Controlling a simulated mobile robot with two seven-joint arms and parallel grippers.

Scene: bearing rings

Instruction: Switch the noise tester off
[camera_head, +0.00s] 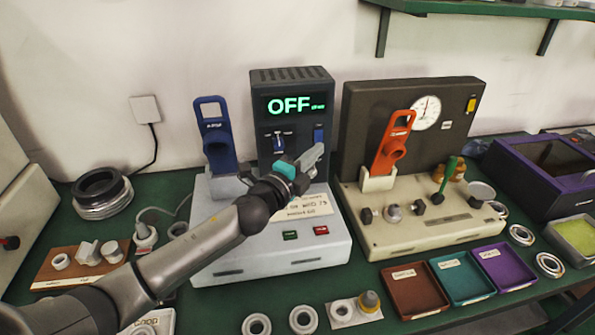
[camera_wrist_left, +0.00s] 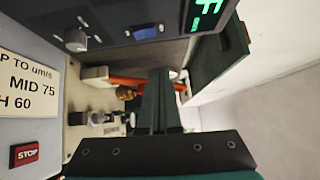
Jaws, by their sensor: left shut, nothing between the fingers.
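The noise tester (camera_head: 270,255) is a light grey base with a dark upright column (camera_head: 290,85). Its display (camera_head: 296,104) reads OFF in green. A blue switch (camera_head: 318,133) sits at the right of the column's panel and also shows in the wrist view (camera_wrist_left: 145,33). A green button (camera_head: 290,236) and a red STOP button (camera_head: 321,230) are on the base front; STOP also shows in the wrist view (camera_wrist_left: 27,155). My left gripper (camera_head: 317,153) is shut and empty, in front of the column just below the blue switch. Whether it touches the panel cannot be told.
A blue holder (camera_head: 215,135) stands left of the column. A beige tester (camera_head: 430,235) with an orange handle (camera_head: 393,142) and a dial gauge (camera_head: 427,112) stands to the right. Brown (camera_head: 414,305), teal and purple trays and several rings lie in front.

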